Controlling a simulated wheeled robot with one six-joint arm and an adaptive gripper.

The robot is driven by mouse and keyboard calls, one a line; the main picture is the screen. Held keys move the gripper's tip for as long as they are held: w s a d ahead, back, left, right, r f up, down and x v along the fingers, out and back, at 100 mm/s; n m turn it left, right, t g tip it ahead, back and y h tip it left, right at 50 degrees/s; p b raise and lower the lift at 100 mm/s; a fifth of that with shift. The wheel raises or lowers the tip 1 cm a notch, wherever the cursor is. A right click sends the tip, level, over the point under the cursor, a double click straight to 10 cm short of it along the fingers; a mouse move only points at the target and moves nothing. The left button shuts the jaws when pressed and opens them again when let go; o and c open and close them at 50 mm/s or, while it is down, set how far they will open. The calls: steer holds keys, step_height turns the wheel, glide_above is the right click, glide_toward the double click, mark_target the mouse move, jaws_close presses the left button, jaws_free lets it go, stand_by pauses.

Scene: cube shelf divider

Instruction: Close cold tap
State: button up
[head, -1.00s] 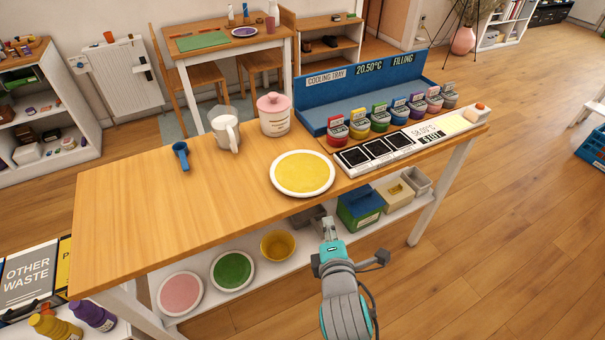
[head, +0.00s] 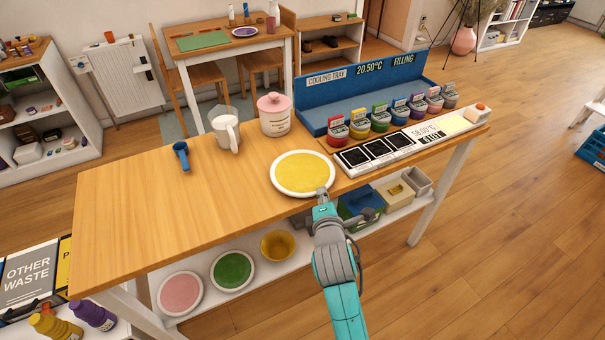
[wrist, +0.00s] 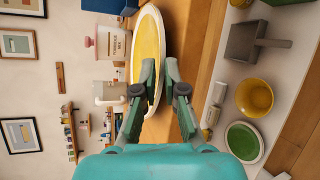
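I see no cold tap in either view. The blue cooling tray (head: 315,118) stands at the back right of the wooden table; its panel reads 20.50°C and FILLING. My gripper (head: 321,191) is at the near right rim of a yellow plate with a white edge (head: 303,174). In the wrist view, my gripper's fingers (wrist: 161,68) are a little apart, with the plate's rim (wrist: 149,14) running up to and between them. Whether they touch the rim I cannot tell. Nothing is clearly held.
A white control panel (head: 425,132) and several coloured pots (head: 380,121) are at right. A yellow bowl (head: 277,245) sits on the lower shelf. The table's left part is clear.

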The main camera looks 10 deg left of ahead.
steer(key=shift+w+a+f, duration=0.1)
steer(key=shift+w+f, duration=0.1)
steer(key=shift+w, duration=0.5)
jaws_close()
steer(key=shift+r, duration=0.1)
